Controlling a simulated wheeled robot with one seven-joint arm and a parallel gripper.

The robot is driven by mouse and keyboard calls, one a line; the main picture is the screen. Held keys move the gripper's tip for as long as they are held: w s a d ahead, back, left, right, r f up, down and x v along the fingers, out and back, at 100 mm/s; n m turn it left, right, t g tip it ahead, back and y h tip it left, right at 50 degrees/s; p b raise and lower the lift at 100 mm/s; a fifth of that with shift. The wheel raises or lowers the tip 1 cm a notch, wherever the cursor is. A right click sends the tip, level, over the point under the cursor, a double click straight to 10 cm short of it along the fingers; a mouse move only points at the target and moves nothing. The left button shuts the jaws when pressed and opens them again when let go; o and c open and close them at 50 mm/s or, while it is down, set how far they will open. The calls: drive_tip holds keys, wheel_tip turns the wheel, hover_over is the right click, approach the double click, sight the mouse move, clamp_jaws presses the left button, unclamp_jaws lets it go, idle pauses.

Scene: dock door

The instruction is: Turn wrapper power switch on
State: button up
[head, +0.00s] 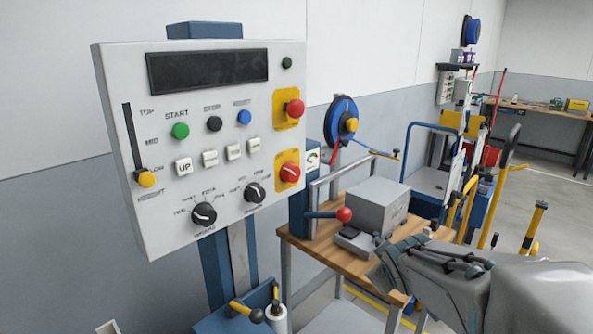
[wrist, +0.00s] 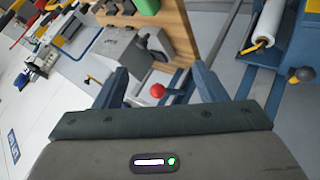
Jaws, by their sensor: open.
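The wrapper's control panel (head: 215,130) is a light grey box on a blue post at the left of the head view. A red rotary switch (head: 289,173) with a pale bar across it sits on a yellow plate at the panel's lower right. A plain red mushroom button (head: 294,108) sits on another yellow plate above it. My gripper (head: 388,262) is right of and below the panel, over the front of the bench, well apart from the switch. In the wrist view my gripper (wrist: 160,72) is open and empty, its blue fingers spread. The panel face is not in that view.
A wooden bench (head: 330,258) bears a grey machine (head: 375,208) and a lever with a red ball (head: 344,215), which stands between my gripper and the panel. A white film roll (wrist: 265,22) is upper right in the wrist view. Yellow-handled equipment stands to the right.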

drive_tip(key=w+a+r+n+t+y+p, duration=0.25)
drive_tip(key=w+r+n+t+y, duration=0.25)
drive_tip(key=w+r+n, duration=0.35)
drive_tip(key=n+g+y+p, duration=0.1)
drive_tip(key=n+g+y, duration=0.1)
drive_tip(key=n+y, duration=0.9)
approach(295, 175)
drive_tip(key=shift+n+h, duration=0.35)
drive_tip(key=shift+h, duration=0.25)
drive_tip(key=p+x, duration=0.1)
drive_tip(key=x, duration=0.2)
drive_tip(key=p+x, duration=0.1)
drive_tip(key=x, duration=0.2)
drive_tip(key=r+p+x, duration=0.1)
drive_tip(key=x, duration=0.2)
drive_tip(key=shift+a, duration=0.2)
drive_tip(key=c, duration=1)
